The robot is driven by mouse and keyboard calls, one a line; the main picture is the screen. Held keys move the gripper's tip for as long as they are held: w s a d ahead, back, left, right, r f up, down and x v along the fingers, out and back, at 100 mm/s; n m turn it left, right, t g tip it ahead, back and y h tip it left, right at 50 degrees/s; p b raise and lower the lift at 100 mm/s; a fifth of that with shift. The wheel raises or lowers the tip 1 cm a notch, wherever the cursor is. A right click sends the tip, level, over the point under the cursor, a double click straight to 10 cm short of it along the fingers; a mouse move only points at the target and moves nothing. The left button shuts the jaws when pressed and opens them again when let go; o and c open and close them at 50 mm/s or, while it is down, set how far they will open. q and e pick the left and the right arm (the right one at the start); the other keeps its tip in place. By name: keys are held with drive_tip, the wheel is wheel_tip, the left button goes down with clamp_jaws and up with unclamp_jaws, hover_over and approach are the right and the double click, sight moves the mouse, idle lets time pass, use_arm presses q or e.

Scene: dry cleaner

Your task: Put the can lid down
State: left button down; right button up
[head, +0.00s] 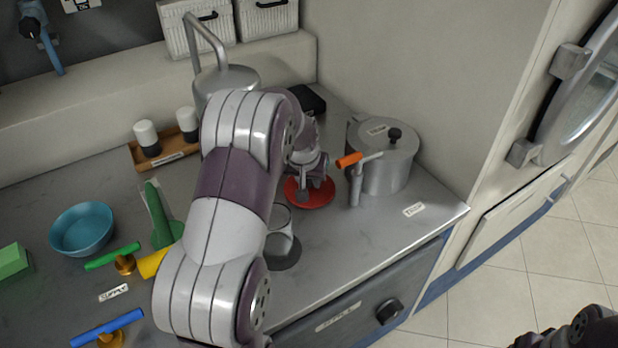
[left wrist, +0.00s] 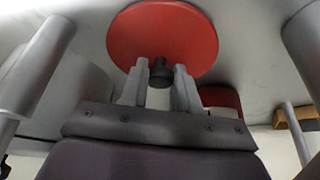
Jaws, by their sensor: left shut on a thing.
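The can lid (head: 318,194) is a flat red disc with a dark knob. My left gripper (head: 307,187) is shut on that knob. In the left wrist view the lid (left wrist: 160,32) is in front of the left gripper (left wrist: 159,82), with the knob between the two fingers. The lid is over the counter, left of the steel pot; whether it touches the surface I cannot tell. An open grey can (head: 281,218) stands nearer, partly hidden by my left arm. Part of my right arm shows at the bottom right corner; its fingers cannot be made out.
The steel pot (head: 385,165) with a black-knobbed lid and orange-tipped handle stands right of the can lid. A black box (head: 308,100) is behind. A teal bowl (head: 82,229) and several coloured tools lie at left. The counter's (head: 345,240) front right part is clear.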

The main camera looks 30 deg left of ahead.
use_arm(q)
drive_tip(key=shift+f, duration=0.2)
drive_tip(key=c, duration=0.8)
unclamp_jaws()
drive_tip(key=shift+r, duration=0.3)
drive_tip(key=p+v, duration=0.1)
drive_tip(key=v, duration=1)
drive_tip(key=shift+s+r, duration=0.15)
drive_tip(key=shift+r, duration=0.25)
